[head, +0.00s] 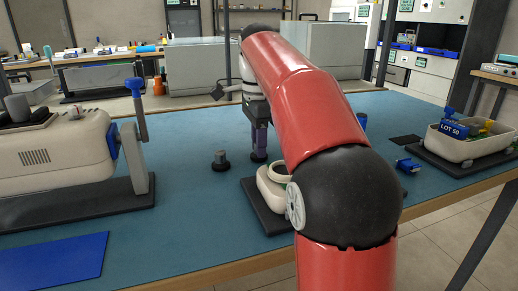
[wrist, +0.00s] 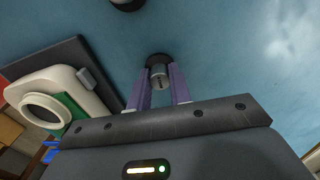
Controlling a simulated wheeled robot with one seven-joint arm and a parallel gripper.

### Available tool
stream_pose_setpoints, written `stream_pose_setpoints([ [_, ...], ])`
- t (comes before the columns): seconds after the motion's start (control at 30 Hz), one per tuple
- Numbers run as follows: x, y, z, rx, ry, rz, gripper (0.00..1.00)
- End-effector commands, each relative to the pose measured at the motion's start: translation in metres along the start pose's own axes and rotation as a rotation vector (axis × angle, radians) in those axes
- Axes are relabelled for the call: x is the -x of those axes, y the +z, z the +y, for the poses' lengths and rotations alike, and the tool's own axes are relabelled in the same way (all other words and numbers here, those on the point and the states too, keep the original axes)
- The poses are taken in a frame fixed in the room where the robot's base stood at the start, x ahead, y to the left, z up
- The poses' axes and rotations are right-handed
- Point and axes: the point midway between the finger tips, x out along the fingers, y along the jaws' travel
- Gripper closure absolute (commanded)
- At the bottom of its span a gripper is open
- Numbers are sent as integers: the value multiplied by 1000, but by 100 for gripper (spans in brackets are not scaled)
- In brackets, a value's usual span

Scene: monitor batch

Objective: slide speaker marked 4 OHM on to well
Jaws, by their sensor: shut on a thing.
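My gripper (head: 258,148) points down with its purple fingers closed around a small speaker (head: 258,156). In the wrist view my fingers (wrist: 158,92) grip the speaker's grey cylindrical back (wrist: 158,72), with its wider black rim beyond. I cannot read its marking. The speaker is at or very near the mat. A second dark speaker (head: 220,161) stands to the left, partly showing at the wrist view's top edge (wrist: 126,3). The cream housing (wrist: 68,85) with a round, ringed well (wrist: 42,108) is beside my gripper. My arm hides part of this housing in the head view.
The housing sits on a dark base plate (head: 258,209). A large cream device (head: 60,160) with a blue-handled lever stands left. A blue sheet (head: 55,262) lies front left. A tray labelled LOT 50 (head: 455,148) is right. Blue mat is clear between the lever device and speakers.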

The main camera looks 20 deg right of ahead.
Motion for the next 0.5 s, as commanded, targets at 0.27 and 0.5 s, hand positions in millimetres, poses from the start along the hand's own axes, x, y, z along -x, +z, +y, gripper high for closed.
stream_pose_setpoints([
  [0.27, 15, 0, 0, 0, 0, 0, 100],
  [0.5, 26, 0, 0, 0, 0, 0, 100],
])
